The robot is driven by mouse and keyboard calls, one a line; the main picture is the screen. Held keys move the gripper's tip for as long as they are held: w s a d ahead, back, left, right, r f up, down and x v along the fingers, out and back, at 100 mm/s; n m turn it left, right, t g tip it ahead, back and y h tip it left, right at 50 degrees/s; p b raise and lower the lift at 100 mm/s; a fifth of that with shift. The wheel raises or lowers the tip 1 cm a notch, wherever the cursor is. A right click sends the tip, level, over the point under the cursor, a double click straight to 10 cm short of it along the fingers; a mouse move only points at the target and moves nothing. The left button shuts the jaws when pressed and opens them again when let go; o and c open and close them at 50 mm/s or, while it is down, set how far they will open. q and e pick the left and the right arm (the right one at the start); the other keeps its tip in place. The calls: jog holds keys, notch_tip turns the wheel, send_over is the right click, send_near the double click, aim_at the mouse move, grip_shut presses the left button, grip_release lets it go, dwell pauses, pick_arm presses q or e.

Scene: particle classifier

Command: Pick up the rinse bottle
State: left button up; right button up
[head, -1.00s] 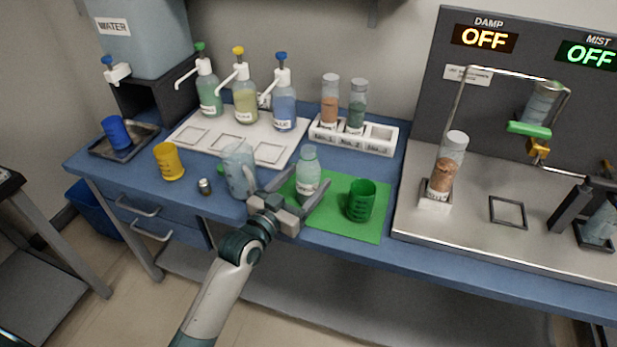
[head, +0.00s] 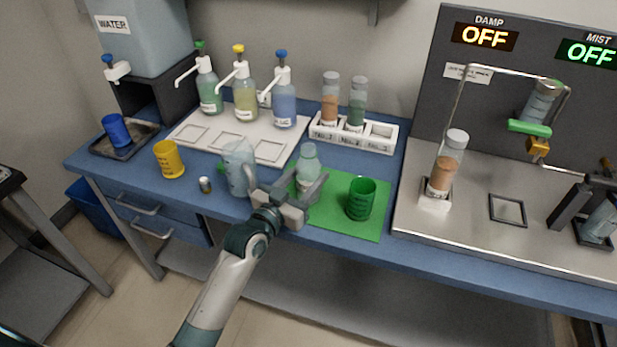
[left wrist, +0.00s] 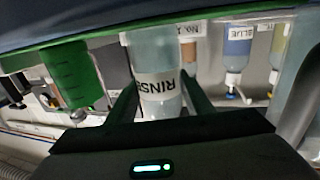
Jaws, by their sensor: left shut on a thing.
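The rinse bottle (head: 309,158) is a pale green, translucent bottle standing upright over the green mat (head: 342,227). My left gripper (head: 308,190) is shut on its lower body, with a finger on each side. The gripper hides the bottle's base, so I cannot tell whether it touches the mat. In the left wrist view the bottle (left wrist: 155,80) appears upside down between the fingers (left wrist: 158,100), with its RINSE label showing. My right gripper is not in view.
A green cup (head: 361,199) stands just right of the gripper. A clear pitcher (head: 238,168) stands close on its left, with a small vial (head: 205,185) and a yellow cup (head: 168,159) further left. A vial rack (head: 352,138) and pump bottles stand behind.

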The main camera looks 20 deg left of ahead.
aim_at(302, 169)
pick_arm(q)
jog(key=shift+r, duration=0.4)
jog(key=shift+r, duration=1.65)
jog(key=s+d+r, duration=0.4)
jog(key=s+r, duration=0.2)
jog(key=s, duration=0.4)
jog(key=shift+s+d+r, duration=0.2)
jog(key=shift+d+r, duration=0.2)
jog(key=shift+s, duration=0.1)
